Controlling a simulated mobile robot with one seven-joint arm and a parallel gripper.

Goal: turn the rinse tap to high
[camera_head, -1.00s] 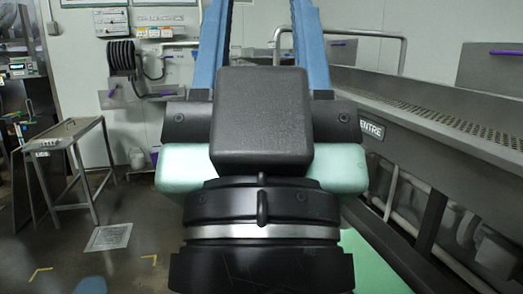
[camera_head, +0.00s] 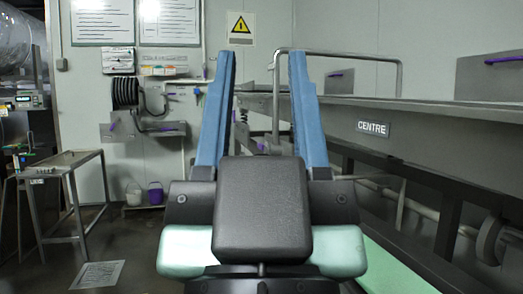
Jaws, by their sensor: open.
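Several purple handles show, and I cannot read which one is the rinse tap. One purple handle (camera_head: 113,126) is on a grey wall bracket below the black hose reel (camera_head: 124,92). A small purple handle (camera_head: 197,91) is on the pipework just left of my gripper. Another small purple part (camera_head: 261,147) shows low between my fingers. My gripper (camera_head: 262,56) is open and empty, its two blue fingers pointing up and away towards the back wall. It appears to touch none of the handles. Its body hides what lies behind it.
More purple handles (camera_head: 503,60) sit on plates there. A metal table (camera_head: 62,163) stands left.

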